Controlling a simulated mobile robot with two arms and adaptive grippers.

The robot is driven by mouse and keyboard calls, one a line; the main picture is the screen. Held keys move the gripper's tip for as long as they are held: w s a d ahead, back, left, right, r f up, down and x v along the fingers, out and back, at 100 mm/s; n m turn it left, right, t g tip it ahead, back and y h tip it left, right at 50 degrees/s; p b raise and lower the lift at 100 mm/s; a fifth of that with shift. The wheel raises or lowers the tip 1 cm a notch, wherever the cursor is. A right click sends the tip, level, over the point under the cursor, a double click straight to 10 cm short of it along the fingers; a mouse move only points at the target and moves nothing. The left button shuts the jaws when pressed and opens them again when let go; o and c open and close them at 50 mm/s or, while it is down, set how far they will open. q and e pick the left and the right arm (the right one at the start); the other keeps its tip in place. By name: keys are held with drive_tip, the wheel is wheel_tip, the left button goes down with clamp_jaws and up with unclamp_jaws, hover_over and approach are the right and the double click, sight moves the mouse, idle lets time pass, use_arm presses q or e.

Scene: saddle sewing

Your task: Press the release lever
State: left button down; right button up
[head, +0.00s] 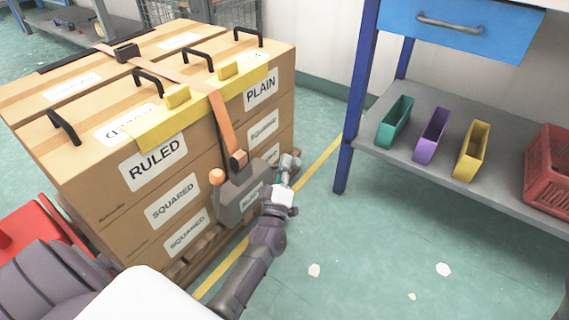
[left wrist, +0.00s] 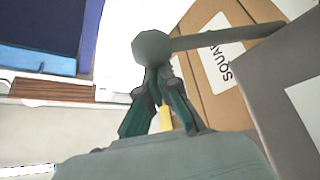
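A grey strap tensioner (head: 241,192) hangs on the orange strap (head: 222,122) at the front of the box stack. An orange knob (head: 216,176) sticks out on its left. My left gripper (head: 288,168) is low at its right side, in front of the boxes. In the left wrist view, a grey lever with a round knob (left wrist: 152,47) reaches across from the right. My left gripper's fingertips (left wrist: 158,76) come together right at this knob, with a gap lower between the fingers. The knob hides part of the tips, so I cannot tell whether they touch. My right gripper is not in view.
Stacked cardboard boxes (head: 140,195) stand on a pallet. A blue-legged bench (head: 450,170) on the right holds teal (head: 396,122), purple (head: 431,136) and yellow (head: 471,151) bins and a red crate (head: 549,168). The floor between is open, with a few pale scraps.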

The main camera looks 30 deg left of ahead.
use_arm(q)
drive_tip(key=shift+d+f, duration=0.2)
drive_tip(key=shift+d, duration=0.05)
wheel_tip(320, 180, up, 10)
drive_tip(key=shift+a+r, duration=0.2)
idle(0.5)
